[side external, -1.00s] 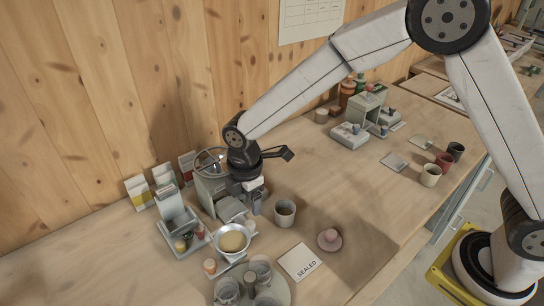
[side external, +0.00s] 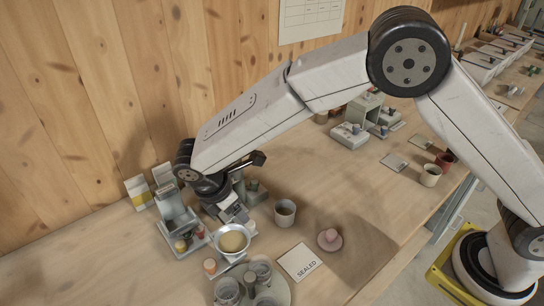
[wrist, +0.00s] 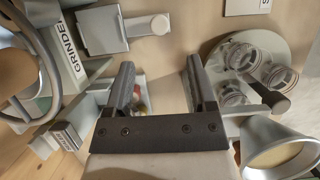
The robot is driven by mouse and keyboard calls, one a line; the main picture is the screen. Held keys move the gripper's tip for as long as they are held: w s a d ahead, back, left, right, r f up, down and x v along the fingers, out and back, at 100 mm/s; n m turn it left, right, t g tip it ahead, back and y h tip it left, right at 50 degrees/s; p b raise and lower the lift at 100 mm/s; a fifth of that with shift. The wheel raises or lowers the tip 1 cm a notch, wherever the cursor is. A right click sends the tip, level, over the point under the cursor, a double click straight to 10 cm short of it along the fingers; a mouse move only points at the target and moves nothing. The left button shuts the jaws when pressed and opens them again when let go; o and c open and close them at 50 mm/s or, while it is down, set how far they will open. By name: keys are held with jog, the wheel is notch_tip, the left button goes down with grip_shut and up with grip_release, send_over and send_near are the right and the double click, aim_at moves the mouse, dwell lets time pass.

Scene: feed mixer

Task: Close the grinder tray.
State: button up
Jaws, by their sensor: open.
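The grinder (wrist: 72,62), with its label partly readable and a hand wheel, is at the left of the wrist view. In the side view my arm hides most of it. In the side view my gripper (side external: 238,216) is low, just behind the metal bowl.
A metal bowl with tan contents (side external: 233,241) is close in front of my gripper. A round tray of jars (wrist: 284,42) is at the wrist view's right.

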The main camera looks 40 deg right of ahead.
aim_at(249, 223)
jog(key=shift+x, duration=3.9)
jog(key=shift+c, duration=0.2)
grip_shut()
